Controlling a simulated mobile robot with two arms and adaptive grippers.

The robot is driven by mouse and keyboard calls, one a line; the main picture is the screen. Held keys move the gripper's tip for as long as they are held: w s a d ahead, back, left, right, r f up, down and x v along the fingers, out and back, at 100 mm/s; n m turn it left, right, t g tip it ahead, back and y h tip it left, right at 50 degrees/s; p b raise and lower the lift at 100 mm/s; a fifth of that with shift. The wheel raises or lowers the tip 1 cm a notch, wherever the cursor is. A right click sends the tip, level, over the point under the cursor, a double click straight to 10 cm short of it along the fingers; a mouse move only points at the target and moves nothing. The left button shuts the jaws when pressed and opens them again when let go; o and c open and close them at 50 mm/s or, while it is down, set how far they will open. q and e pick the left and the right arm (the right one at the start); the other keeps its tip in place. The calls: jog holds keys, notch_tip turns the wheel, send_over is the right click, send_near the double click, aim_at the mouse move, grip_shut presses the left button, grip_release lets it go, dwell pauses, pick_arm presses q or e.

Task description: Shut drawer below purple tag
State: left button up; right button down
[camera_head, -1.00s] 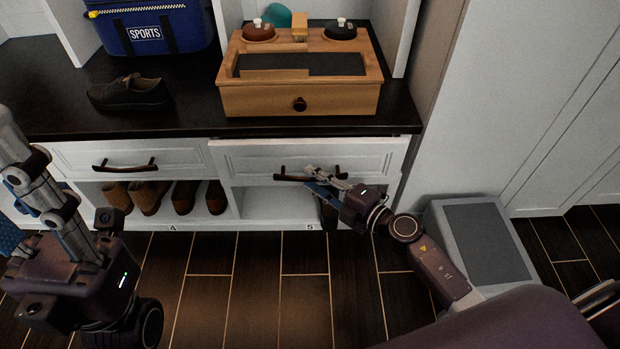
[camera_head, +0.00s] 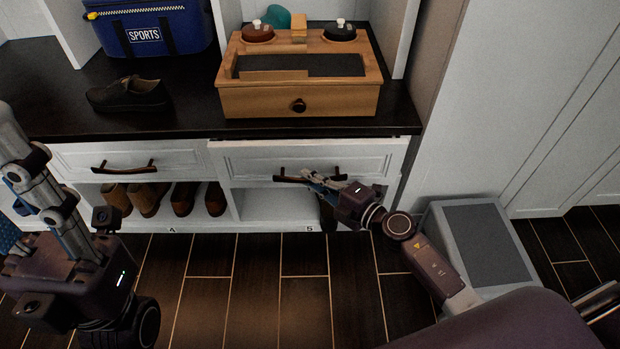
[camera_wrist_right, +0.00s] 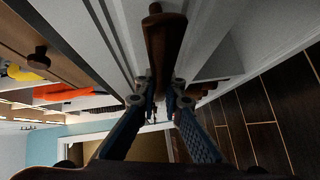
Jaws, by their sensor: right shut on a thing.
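The right white drawer (camera_head: 360,160) sits under the dark counter, with a dark curved handle (camera_head: 290,179). A dark gap shows along its top edge; how far it stands out is hard to tell. My right gripper (camera_head: 310,177) is at this handle. In the right wrist view, the fingers (camera_wrist_right: 160,90) are closed around the handle (camera_wrist_right: 163,45), with the drawer front beside it. No purple tag can be made out. My left gripper's fingers cannot be made out clearly at the lower left, away from the drawers.
A left drawer (camera_head: 185,160) is beside it, with several brown shoes (camera_head: 150,198) in the cubby below. A wooden box (camera_head: 300,100), a dark shoe (camera_head: 130,94) and a blue sports bag (camera_head: 155,30) stand on the counter. A grey bin (camera_head: 475,245) is at the right.

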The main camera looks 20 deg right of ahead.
aim_at(312, 167)
jog(key=w, duration=0.1)
jog(key=w+d, duration=0.1)
jog(key=w, duration=0.1)
jog(key=shift+w+d, duration=0.1)
jog(key=shift+w, duration=0.45)
jog(key=shift+d+r, duration=0.1)
jog(key=shift+d, duration=0.1)
jog(key=c, duration=2)
grip_release()
jog(key=shift+w+a, duration=0.1)
jog(key=shift+w, duration=0.05)
jog(key=shift+c, duration=0.2)
jog(key=v, duration=1.2)
jog(key=shift+a, duration=0.1)
